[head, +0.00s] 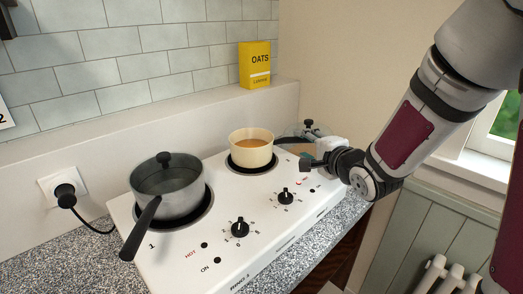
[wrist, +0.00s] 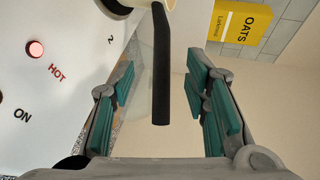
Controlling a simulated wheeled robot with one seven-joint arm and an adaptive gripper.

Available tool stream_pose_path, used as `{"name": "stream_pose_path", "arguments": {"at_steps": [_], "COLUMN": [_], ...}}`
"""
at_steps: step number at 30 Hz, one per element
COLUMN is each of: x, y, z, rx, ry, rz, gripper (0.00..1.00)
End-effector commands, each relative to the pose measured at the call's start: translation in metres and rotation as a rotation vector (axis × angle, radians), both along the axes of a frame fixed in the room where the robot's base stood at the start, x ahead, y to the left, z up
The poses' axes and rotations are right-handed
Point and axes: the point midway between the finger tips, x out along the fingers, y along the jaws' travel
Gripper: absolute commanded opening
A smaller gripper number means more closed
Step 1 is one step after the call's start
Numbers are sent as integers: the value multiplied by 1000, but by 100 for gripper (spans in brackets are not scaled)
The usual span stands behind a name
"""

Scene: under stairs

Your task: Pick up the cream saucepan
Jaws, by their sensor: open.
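The cream saucepan (head: 250,158) stands on the back hob plate of the white cooker, with orange-brown contents inside. Its black handle points right, towards my gripper (head: 309,156). In the wrist view only a bit of the pan's rim shows at the top edge, and the black handle (wrist: 162,75) runs down between my open green-padded fingers. There is a gap on both sides of the handle, and I see no finger touching it. In the head view my gripper partly covers the area at the handle's end.
A grey lidded pot (head: 168,190) stands on the front-left plate, its handle towards the viewer. A glass lid (head: 309,131) lies behind my gripper. A yellow oats box (head: 255,65) stands on the ledge. The red light (wrist: 35,48) beside HOT is lit.

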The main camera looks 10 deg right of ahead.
Motion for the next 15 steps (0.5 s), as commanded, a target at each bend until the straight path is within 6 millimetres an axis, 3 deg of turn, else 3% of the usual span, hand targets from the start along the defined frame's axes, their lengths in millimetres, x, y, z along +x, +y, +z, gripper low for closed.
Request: {"name": "stream_pose_path", "arguments": {"at_steps": [5, 15], "x": [10, 53], "y": [2, 6], "z": [-3, -12], "rx": [-1, 0], "ry": [0, 1], "rz": [1, 1], "gripper": [42, 42]}}
